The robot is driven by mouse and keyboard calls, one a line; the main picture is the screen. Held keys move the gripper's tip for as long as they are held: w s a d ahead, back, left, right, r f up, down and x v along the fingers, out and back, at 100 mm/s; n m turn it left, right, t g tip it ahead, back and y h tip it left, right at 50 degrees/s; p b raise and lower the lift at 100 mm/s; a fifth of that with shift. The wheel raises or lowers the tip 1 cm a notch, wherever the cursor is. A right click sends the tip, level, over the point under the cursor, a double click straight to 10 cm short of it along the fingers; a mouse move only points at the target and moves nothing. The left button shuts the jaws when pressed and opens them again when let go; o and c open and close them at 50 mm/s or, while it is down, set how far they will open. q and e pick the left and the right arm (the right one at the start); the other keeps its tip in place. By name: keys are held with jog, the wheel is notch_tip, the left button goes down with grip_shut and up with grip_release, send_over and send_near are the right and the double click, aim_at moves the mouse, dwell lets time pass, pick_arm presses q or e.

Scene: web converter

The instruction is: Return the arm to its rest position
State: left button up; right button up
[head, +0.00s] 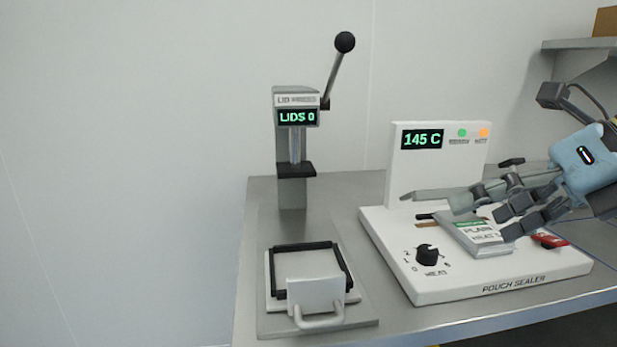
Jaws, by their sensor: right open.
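My right gripper (487,216) comes in from the right, with its pale blue body and grey fingers. Its fingers are open and apart, just above the pouch sealer (400,255). A grey pouch (484,250) with a green and white label lies on the sealer, close below the fingers. I cannot tell whether the fingers touch it. A long grey bar (430,195) lies across the sealer, partly hidden behind the gripper. My left gripper is not in view.
The sealer panel (410,165) reads 145 C. Left of it stands a lid press (292,190) reading LIDS 0, its black-knobbed lever raised. A black-framed tray fixture (268,275) is in front of it. A red part (550,241) lies under my right gripper. A shelf (575,44) is at upper right.

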jog(key=a+r+t+y, duration=0.1)
jog(key=a+r+y, duration=0.3)
jog(key=a, duration=0.2)
notch_tip(320, 180, up, 11)
jog(key=m+t+y, duration=0.4)
jog(key=m+t, duration=0.5)
jog(key=d+f+m+h, duration=1.4)
jog(key=d+m+h, duration=0.45)
jog(key=m, duration=0.65)
jog(key=s+a+f+m+g, duration=0.3)
jog(key=s+f+g, duration=0.5)
jog(key=f, duration=0.6)
jog(key=s+a+f+g+y, duration=0.1)
jog(key=s+a+f+g, duration=0.1)
jog(key=s+a+f, duration=0.3)
jog(key=s+a+f+g+y, duration=0.1)
jog(key=s+f+g, duration=0.15)
jog(key=s, duration=0.45)
jog(key=s+d+f+m+g, duration=0.1)
jog(key=d+f, duration=0.1)
jog(key=f, duration=1.2)
jog(key=s+d+f+g, duration=0.1)
jog(key=s+f, duration=0.1)
jog(key=f, duration=1.2)
jog(key=s+d+f+b, duration=0.1)
jog(key=s+f, duration=1.4)
jog(key=s, duration=0.2)
jog(key=shift+f, duration=0.2)
